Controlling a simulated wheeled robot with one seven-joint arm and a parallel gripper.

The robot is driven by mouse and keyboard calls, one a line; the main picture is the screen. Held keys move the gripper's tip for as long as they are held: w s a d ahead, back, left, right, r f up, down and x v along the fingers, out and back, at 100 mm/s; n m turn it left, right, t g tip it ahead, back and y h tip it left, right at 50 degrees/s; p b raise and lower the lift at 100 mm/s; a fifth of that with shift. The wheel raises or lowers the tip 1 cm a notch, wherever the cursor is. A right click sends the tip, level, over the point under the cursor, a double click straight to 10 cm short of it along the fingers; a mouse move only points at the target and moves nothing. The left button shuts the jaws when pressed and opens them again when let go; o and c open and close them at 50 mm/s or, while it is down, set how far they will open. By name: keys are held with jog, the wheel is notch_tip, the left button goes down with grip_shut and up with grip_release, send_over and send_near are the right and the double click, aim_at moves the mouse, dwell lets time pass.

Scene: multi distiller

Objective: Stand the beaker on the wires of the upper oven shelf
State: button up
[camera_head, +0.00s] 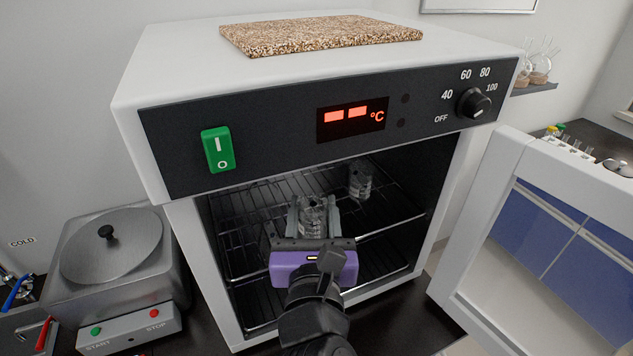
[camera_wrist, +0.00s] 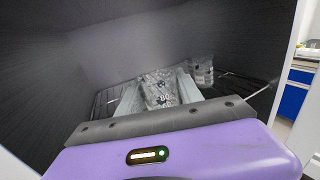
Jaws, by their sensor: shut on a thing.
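The beaker (camera_head: 313,218) is clear glass with white marks, between the fingers of my gripper (camera_head: 314,215) inside the oven. In the wrist view the beaker (camera_wrist: 159,90) also shows between both fingers of my gripper (camera_wrist: 160,88), with "80" readable on it. My gripper is shut on it. The upper oven shelf (camera_head: 392,211) is a wire rack, and the beaker is over its front to middle part. I cannot tell whether the beaker's base touches the wires; my gripper hides it. The oven (camera_head: 180,120) stands with its door (camera_head: 480,215) open to the right.
A second glass vessel (camera_head: 360,180) stands on the upper shelf, behind and to the right of the held beaker; it also shows in the wrist view (camera_wrist: 202,71). A lower wire shelf (camera_head: 380,262) lies below. The upper shelf's left part is free. A steel bath (camera_head: 110,250) stands left.

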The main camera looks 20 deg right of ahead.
jog(key=p+x, duration=0.1)
jog(key=x, duration=0.8)
jog(key=shift+w+d+p, duration=0.1)
jog(key=shift+w+p, duration=0.15)
jog(key=shift+p, duration=0.1)
jog(key=shift+f, duration=1.75)
jog(key=shift+f, duration=0.2)
jog(key=o, duration=1.4)
jog(key=shift+r, duration=0.1)
